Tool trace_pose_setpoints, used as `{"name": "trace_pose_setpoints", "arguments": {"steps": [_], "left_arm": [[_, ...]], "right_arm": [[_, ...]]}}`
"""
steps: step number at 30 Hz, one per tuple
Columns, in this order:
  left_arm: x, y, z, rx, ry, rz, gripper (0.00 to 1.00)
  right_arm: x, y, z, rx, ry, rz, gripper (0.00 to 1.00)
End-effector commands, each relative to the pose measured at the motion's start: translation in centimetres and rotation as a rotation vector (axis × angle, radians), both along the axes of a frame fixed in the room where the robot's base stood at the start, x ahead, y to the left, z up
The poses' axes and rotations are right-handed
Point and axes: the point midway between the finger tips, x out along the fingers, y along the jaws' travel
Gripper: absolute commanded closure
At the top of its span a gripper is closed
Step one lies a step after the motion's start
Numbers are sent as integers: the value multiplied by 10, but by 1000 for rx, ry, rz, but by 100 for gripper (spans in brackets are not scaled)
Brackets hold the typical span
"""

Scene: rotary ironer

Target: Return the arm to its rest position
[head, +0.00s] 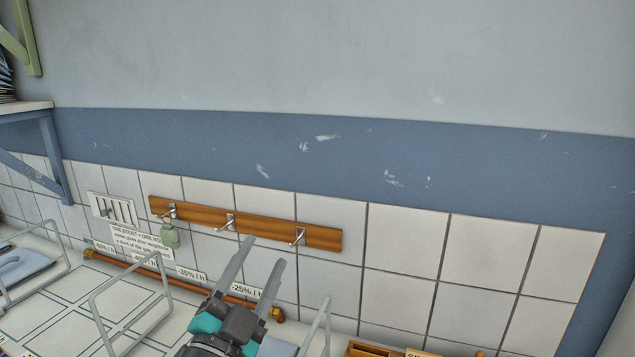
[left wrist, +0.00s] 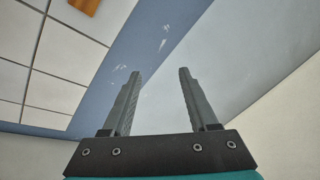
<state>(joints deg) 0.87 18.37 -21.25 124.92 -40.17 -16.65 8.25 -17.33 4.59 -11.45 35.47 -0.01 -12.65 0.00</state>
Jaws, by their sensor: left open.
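My left gripper (head: 262,254) reaches up from the bottom of the head view, with teal parts at its base and two long grey fingers. The fingers are apart and nothing is between them. In the head view they overlap the tiled wall just below the wooden hook rail (head: 245,222). In the left wrist view the left gripper (left wrist: 157,75) is open and empty, with the blue band and grey wall behind it. My right gripper is in neither view.
A copper pipe (head: 140,269) runs along the wall below, with percentage labels. Wire racks (head: 133,303) stand on the surface at lower left. A blue-bracketed shelf (head: 52,150) is at left. The upper wall is bare.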

Motion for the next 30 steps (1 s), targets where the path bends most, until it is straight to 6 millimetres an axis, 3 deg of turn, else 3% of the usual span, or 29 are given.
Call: {"name": "trace_pose_setpoints", "arguments": {"steps": [3,7,13,18,25,30], "left_arm": [[-6,36,-54,-131,249,139,40],[-30,66,-119,-241,534,271,40],[-104,87,-212,-355,988,419,40],[-172,87,-259,-398,1299,481,40],[-260,77,-288,-416,1645,515,40],[-246,77,-345,-405,1646,520,40]], "right_arm": [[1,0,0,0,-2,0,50],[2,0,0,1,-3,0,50],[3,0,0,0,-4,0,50],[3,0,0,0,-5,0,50],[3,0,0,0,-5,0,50],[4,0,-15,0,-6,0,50]]}}
